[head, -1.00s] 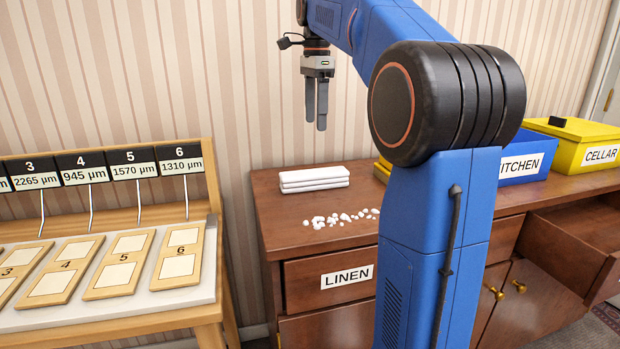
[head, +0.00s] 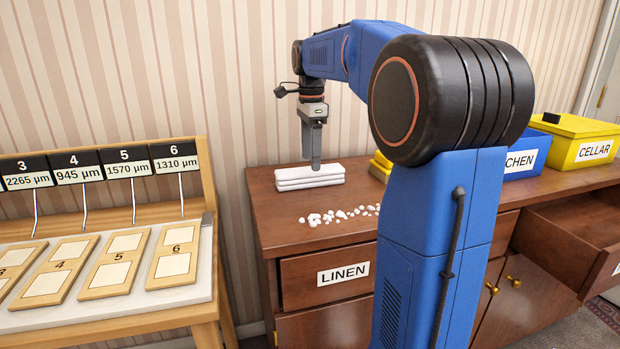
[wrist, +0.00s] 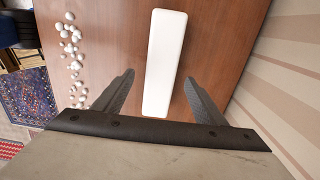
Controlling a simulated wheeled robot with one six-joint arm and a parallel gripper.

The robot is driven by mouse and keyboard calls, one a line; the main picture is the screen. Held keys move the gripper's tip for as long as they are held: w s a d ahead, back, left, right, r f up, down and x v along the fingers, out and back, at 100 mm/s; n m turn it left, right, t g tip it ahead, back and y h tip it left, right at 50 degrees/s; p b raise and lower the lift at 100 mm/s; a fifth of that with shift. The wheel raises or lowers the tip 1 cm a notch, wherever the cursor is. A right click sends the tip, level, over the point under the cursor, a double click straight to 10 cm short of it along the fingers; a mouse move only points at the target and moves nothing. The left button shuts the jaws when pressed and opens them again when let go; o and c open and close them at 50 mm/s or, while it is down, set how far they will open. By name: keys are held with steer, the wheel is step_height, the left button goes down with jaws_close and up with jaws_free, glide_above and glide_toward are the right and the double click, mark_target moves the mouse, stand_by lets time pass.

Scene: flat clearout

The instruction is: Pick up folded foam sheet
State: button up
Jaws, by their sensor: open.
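The folded foam sheet (head: 310,177) is a white, flat, layered bundle on the brown sideboard top, near the wall. In the wrist view it is a long white bar (wrist: 165,62) lying between the lines of my two fingers. My gripper (head: 315,166) points down above the foam sheet in the head view, its fingertips close to the top face. The wrist view shows the fingers (wrist: 158,85) apart, one on each side of the bar, with nothing held. I cannot tell whether the tips are below its top.
Several small white foam bits (head: 338,215) lie in front of the sheet on the sideboard (head: 285,215). A blue bin (head: 522,163) and a yellow CELLAR bin (head: 580,145) stand at the right. An open drawer (head: 570,240) juts out. A sample rack (head: 110,270) stands left.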

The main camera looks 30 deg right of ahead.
mark_target(310, 177)
steer(key=shift+w+f, duration=0.1)
steer(key=shift+f, duration=2.5)
steer(key=c, duration=1.1)
